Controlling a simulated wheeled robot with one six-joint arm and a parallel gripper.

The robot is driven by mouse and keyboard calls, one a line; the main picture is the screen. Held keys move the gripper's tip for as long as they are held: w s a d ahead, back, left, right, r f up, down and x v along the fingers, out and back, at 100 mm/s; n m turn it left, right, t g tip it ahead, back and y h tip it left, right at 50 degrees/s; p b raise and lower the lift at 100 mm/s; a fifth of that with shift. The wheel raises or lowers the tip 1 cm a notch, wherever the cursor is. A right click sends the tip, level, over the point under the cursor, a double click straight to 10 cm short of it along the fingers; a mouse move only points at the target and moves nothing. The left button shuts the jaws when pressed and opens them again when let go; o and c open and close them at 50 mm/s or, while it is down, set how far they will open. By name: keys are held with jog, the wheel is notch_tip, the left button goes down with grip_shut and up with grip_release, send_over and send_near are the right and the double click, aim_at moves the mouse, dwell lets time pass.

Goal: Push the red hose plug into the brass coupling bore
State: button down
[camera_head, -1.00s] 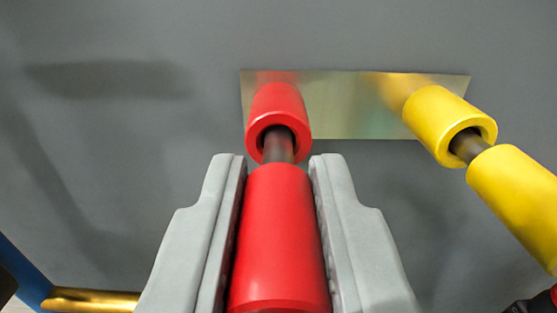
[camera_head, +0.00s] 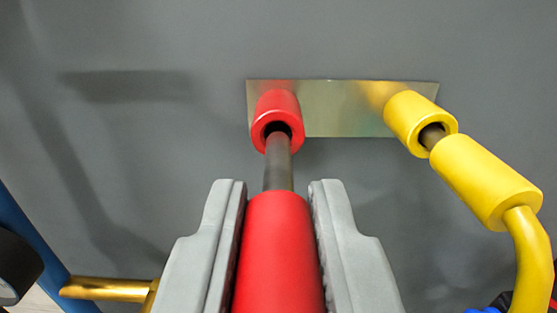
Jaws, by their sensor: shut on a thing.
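My gripper (camera_head: 278,186) is shut on the red hose plug (camera_head: 278,255), with one grey finger on each side of its red body. A dark grey shaft (camera_head: 279,165) runs from the front of the plug to the opening of a red collar (camera_head: 277,110). The collar stands on a brass-coloured plate (camera_head: 340,108) on the grey wall. The shaft's far end is at or in the collar's dark bore; I cannot tell how deep. A clear length of shaft shows between plug and collar. The plug's rear is out of view.
A yellow collar (camera_head: 410,113) on the plate's right has a yellow plug (camera_head: 485,180) at it, with a bent yellow hose (camera_head: 532,265) going down. A brass-coloured rod (camera_head: 105,289) and a blue bar (camera_head: 35,245) are at lower left. The grey wall is otherwise bare.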

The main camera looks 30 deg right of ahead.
jog(key=shift+v, duration=1.25)
jog(key=s+a+f+n, duration=0.1)
jog(key=a+f+n, duration=0.5)
jog(key=a+f, duration=0.7)
notch_tip(320, 180, down, 2)
jog(key=shift+s+a+f, duration=0.1)
jog(key=shift+s+a, duration=0.05)
jog(key=shift+s, duration=0.25)
jog(key=shift+w, duration=0.15)
jog(key=shift+x, duration=2.8)
